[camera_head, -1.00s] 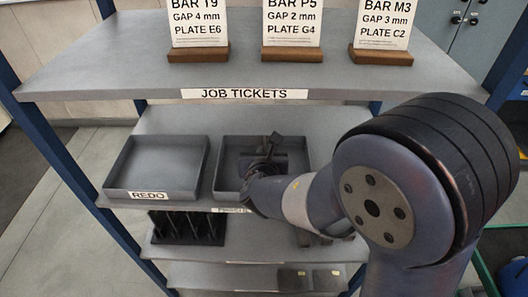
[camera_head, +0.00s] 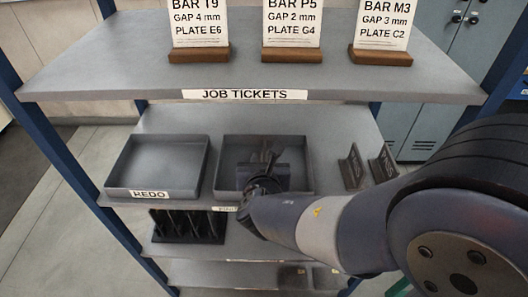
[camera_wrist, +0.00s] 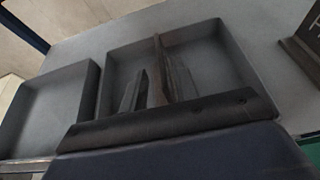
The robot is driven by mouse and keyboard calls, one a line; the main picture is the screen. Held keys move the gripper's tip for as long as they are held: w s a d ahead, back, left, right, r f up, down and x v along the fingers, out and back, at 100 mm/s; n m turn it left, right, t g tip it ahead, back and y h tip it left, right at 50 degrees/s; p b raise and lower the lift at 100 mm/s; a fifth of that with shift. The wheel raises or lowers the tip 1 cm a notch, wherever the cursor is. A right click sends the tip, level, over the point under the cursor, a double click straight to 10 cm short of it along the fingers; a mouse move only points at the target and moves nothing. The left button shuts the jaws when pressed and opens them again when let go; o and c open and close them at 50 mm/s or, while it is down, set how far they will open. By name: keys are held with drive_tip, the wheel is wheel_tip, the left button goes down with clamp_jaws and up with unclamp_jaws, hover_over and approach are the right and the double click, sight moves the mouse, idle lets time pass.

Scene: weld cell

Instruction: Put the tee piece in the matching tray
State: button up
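My gripper (camera_head: 266,165) reaches into the right-hand tray (camera_head: 308,165) on the middle shelf. Its dark fingers also show in the wrist view (camera_wrist: 155,85), over the grey floor of that tray (camera_wrist: 213,50). A thin dark upright plate stands among the fingers, and I cannot tell whether it is the tee piece, or whether the fingers grip it. The tray's front label is mostly covered by my arm. The left-hand tray (camera_head: 118,165) is labelled REDO and looks empty; it also shows in the wrist view (camera_wrist: 92,85).
The job tickets shelf (camera_head: 120,60) overhangs above, with several cards in wooden stands. Two small dark angled stands (camera_head: 352,166) (camera_head: 384,166) are right of the trays. A black slotted rack (camera_head: 187,226) sits on the shelf below. The middle shelf is bare behind the trays.

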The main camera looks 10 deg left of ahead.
sight(264, 152)
drive_tip(key=v, duration=0.6)
drive_tip(key=shift+w, duration=0.1)
drive_tip(key=b+x, duration=0.1)
drive_tip(key=x, duration=1.1)
drive_tip(key=shift+f, duration=0.2)
drive_tip(key=shift+r+p, duration=0.25)
drive_tip(key=shift+p, duration=0.1)
drive_tip(key=shift+f, duration=0.1)
